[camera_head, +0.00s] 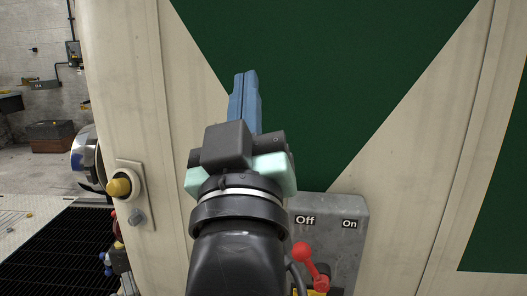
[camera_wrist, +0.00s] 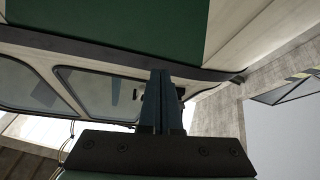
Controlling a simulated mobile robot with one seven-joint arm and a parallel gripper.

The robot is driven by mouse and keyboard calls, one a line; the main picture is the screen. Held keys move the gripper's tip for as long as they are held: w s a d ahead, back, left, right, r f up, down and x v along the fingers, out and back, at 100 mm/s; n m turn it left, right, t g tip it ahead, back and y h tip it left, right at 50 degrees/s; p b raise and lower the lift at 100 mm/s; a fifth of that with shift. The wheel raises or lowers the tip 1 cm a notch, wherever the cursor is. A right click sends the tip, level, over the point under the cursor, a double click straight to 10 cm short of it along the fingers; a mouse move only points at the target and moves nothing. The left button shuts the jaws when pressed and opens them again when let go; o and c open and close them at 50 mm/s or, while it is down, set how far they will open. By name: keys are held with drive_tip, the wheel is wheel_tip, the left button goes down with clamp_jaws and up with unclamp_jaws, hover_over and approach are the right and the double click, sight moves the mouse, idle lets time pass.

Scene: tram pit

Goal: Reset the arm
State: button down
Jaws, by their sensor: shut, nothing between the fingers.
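My gripper (camera_head: 245,82) is raised in the middle of the head view, its blue fingers pointing up and pressed together with nothing between them. In the wrist view my gripper (camera_wrist: 161,74) points up toward the tram's windows. The cream and green tram side (camera_head: 410,165) fills the area behind my arm. I cannot tell how far the fingers are from it. My dark forearm hides part of the tram's lower side.
A yellow knob (camera_head: 118,187) sticks out from the tram at left. A dark floor grate (camera_head: 60,250) lies at lower left. Tram windows (camera_wrist: 100,95) show overhead.

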drive_tip(key=s+d+r+m+t, duration=0.2)
drive_tip(key=s+r+m+t, duration=0.1)
drive_tip(key=s+r, duration=0.55)
wheel_tip(320, 180, up, 14)
drive_tip(key=s+p, duration=0.1)
drive_tip(key=p, duration=1.4)
drive_tip(key=shift+s+m+p, duration=0.2)
drive_tip(key=shift+m+p, duration=0.1)
drive_tip(key=shift+p, duration=0.05)
drive_tip(key=shift+a, duration=0.1)
